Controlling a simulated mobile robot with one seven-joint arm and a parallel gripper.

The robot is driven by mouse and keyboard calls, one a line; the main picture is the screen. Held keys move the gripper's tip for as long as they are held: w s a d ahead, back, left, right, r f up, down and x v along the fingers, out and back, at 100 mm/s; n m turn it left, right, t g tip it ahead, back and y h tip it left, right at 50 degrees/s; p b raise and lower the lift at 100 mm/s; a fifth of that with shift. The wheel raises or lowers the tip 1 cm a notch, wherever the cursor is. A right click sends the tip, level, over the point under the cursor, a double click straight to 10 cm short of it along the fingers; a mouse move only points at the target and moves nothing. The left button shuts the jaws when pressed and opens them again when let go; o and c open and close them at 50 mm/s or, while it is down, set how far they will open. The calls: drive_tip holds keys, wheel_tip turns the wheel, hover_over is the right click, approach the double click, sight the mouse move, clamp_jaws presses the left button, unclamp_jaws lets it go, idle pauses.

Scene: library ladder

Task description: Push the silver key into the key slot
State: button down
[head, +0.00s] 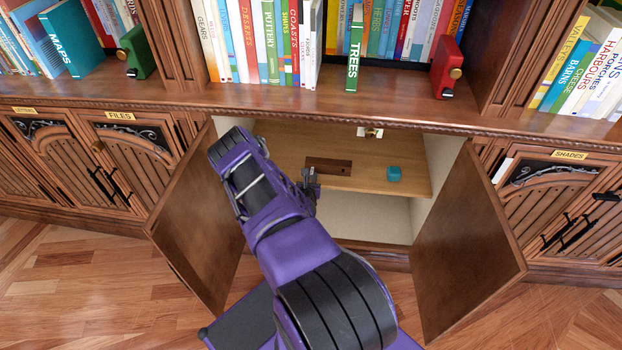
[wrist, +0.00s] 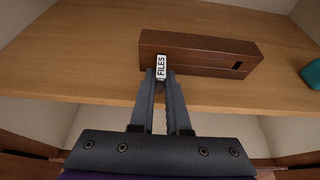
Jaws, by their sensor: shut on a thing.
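A brown wooden block (wrist: 200,52) lies on the cabinet shelf; it also shows in the head view (head: 328,166). A small dark slot (wrist: 237,66) is in its front face, near the right end. My gripper (wrist: 161,80) is in front of the block's left part, left of the slot; it also shows in the head view (head: 312,182). Its fingers are nearly together on a small thing. A white tag reading FILES (wrist: 161,67) shows right at the fingertips, against the block's front. I cannot make out a silver key; the fingers hide most of what they hold.
A teal object (head: 394,173) sits on the shelf (head: 420,187), right of the block. Open cabinet doors stand left (head: 197,220) and right (head: 465,240) of my arm. A small pale and brass fitting (head: 370,132) is at the back. The shelf right of the block is largely clear.

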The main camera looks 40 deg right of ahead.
drive_tip(key=c, duration=0.8)
unclamp_jaws()
drive_tip(key=p+v, duration=0.3)
drive_tip(key=v, duration=1.4)
drive_tip(key=shift+s+a+p, duration=0.1)
drive_tip(key=shift+a+p, duration=0.05)
drive_tip(key=shift+p, duration=0.25)
drive_tip(key=shift+r, duration=0.1)
